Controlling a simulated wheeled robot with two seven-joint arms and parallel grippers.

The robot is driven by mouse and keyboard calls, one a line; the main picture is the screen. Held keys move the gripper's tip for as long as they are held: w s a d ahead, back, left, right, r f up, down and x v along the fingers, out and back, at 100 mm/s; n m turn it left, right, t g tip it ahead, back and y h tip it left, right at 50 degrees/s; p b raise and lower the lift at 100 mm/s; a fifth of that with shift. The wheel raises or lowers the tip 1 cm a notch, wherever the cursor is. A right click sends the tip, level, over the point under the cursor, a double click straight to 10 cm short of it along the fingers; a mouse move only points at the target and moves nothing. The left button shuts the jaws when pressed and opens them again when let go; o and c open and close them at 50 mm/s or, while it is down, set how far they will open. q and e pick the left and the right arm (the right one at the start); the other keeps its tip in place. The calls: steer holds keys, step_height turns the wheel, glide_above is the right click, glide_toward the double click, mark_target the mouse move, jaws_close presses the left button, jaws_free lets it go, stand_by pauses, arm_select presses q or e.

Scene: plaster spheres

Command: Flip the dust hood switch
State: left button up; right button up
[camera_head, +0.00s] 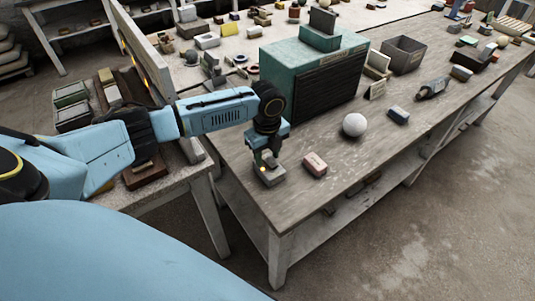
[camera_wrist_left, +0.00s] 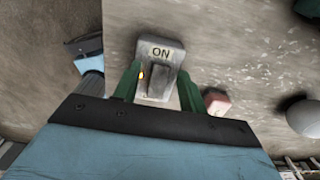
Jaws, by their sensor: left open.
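The dust hood (camera_head: 282,70) is a teal box with a dark slatted front, standing on the workbench in the head view. Its switch (camera_head: 271,177) is a small grey box near the bench's front left corner. In the left wrist view the switch (camera_wrist_left: 160,51) shows the word ON, a grey lever and a small orange light. My left gripper (camera_head: 265,162) points down right at the switch. In the wrist view its green fingers (camera_wrist_left: 159,76) are apart, one on each side of the lever; I cannot tell whether they touch it. My right gripper is in neither view.
A pink block (camera_head: 315,164) lies just right of the switch, also in the wrist view (camera_wrist_left: 217,103). A grey bin (camera_head: 403,54) stands beyond the hood. The bench front is mostly clear.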

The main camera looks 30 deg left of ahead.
arm_select(q)
jaws_close()
steer(key=y+p, duration=0.1)
steer(key=p, duration=0.1)
steer(key=t+y+p, duration=0.1)
steer(key=p, duration=0.2)
steer(key=shift+s+d+r+y, duration=0.2)
steer(key=shift+d+r+y, duration=0.2)
steer(key=shift+d+f+t+y+p, duration=0.15)
steer(key=shift+t+y+p, duration=0.25)
steer(key=shift+y+p, duration=0.4)
jaws_free()
